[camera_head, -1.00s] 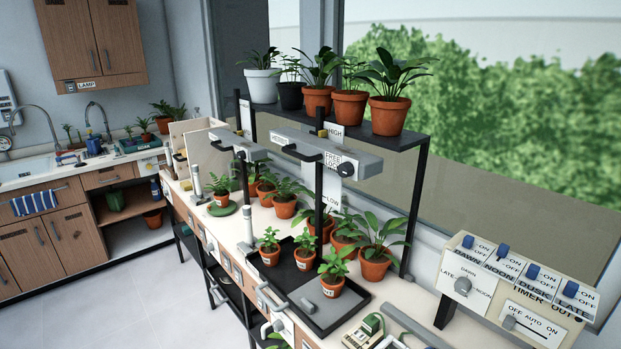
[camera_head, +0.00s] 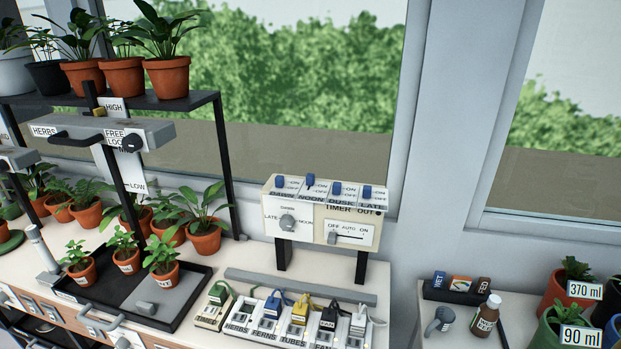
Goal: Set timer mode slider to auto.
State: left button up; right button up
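The timer box (camera_head: 324,213) is a cream panel on two dark legs at the back of the bench, in front of the window. Its mode slider (camera_head: 332,238) is a small grey knob in a horizontal slot under the labels OFF, AUTO and ON. The knob sits at the left end, under OFF. Neither of my grippers shows in the head view.
The same box carries several blue switches (camera_head: 311,180) and a round dial (camera_head: 287,222). Below it stands a strip of labelled plugs (camera_head: 296,322). A lamp rack and a black tray (camera_head: 192,302) with potted plants stand to the left. A side table with bottles and pots is at the right.

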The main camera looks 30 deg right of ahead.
aim_at(332, 238)
jog(key=l+z, duration=0.1)
jog(key=z, duration=0.8)
